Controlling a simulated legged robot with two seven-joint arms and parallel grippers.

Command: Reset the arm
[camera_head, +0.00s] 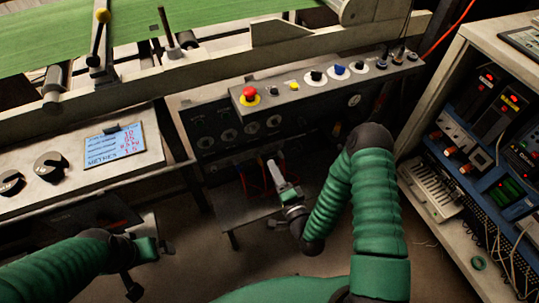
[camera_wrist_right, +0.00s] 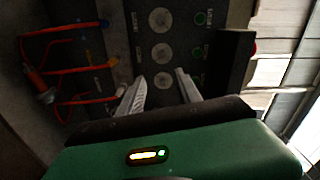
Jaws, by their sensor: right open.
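My right arm (camera_head: 375,205) is green with black joints and comes up from the lower right in the head view. Its gripper (camera_head: 276,172) is in front of the dark lower control panel (camera_head: 215,125). In the right wrist view the two pale fingers of this gripper (camera_wrist_right: 160,86) are spread apart with nothing between them. The panel's round dials lie beyond them, and I cannot tell the distance. My left arm (camera_head: 70,262) comes in from the lower left. Its gripper (camera_head: 146,249) is small and dark in the picture, and its fingers are not clear.
A red emergency button (camera_head: 249,94) and several knobs sit on the control box top (camera_head: 300,88). Red cables (camera_wrist_right: 72,71) hang left of the panel in the wrist view. A rack shelf (camera_head: 470,240) stands at right. Green sheet (camera_head: 190,22) runs across the machine behind.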

